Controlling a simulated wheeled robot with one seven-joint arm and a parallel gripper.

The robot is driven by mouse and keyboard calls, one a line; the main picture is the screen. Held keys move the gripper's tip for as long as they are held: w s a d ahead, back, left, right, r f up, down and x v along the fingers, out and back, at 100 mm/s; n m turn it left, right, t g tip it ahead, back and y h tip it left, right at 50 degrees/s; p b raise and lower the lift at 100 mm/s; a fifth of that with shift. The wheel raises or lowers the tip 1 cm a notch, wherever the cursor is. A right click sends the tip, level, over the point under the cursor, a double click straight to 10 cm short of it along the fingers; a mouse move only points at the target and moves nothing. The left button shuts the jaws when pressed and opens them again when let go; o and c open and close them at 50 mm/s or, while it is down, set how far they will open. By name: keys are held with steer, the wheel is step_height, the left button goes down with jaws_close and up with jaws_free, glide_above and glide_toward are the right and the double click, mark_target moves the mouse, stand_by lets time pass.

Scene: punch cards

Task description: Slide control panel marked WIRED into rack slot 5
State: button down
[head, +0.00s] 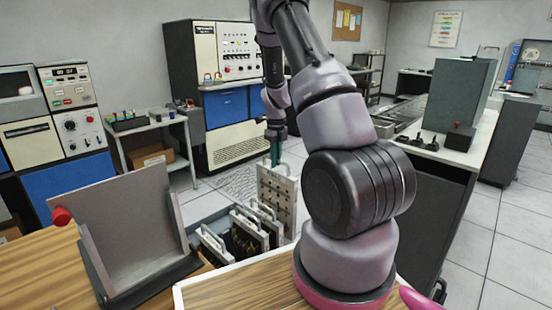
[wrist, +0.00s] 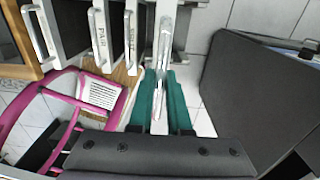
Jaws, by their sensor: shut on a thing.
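My gripper (head: 275,150) is shut on the handle of a pale upright panel (head: 276,198), dotted with dark spots, at the back right of the rack. In the wrist view the green fingers (wrist: 161,85) close on this handle, and the panel (wrist: 165,20) shows nearly edge-on. Its label cannot be read. The rack (head: 206,222) holds several other upright panels (head: 246,238) with white handles. In the wrist view these panels (wrist: 98,35) stand in a row to the left, with small dark lettering. How deep the held panel sits, and the slot numbers, cannot be told.
A wooden table with a white edge (head: 235,285) is in front. A grey tilted plate on a dark stand (head: 130,235) is at left. A dark grey cabinet (head: 430,215) with a white top is at right. Tiled floor (head: 225,185) is open behind.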

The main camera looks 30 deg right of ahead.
glide_toward(276, 196)
steer(key=shift+w+d+f, duration=0.35)
steer(key=shift+w+f, duration=0.15)
steer(key=shift+w, duration=0.25)
stand_by(0.3)
stand_by(0.4)
steer(key=shift+f, duration=3.7)
steer(key=shift+f, duration=1.15)
steer(key=c, duration=0.8)
jaws_free()
steer(key=shift+s, duration=0.1)
